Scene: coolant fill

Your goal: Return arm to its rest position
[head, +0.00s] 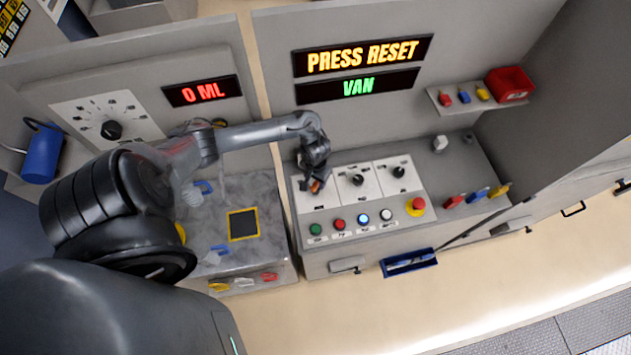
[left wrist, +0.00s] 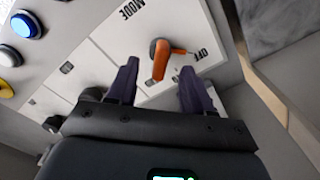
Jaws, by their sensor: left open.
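My left arm (head: 262,133) reaches in from the left to the control panel. My left gripper (head: 313,184) is over the leftmost dial plate of the panel. In the left wrist view, my left gripper (left wrist: 158,70) is open, with its two dark fingers apart. The orange lever knob (left wrist: 172,62) on the plate marked MODE and OFF shows between the fingers, with no visible contact. I cannot tell how deep the fingers reach around it. In the head view the gripper partly hides this knob. My right gripper is in neither view.
Two more dials (head: 357,180) and a row of coloured buttons (head: 340,224) are beside my gripper; one glows blue. The upper display (head: 362,55) reads PRESS RESET, the lower VAN (head: 358,87). The left display (head: 203,92) reads 0 ML.

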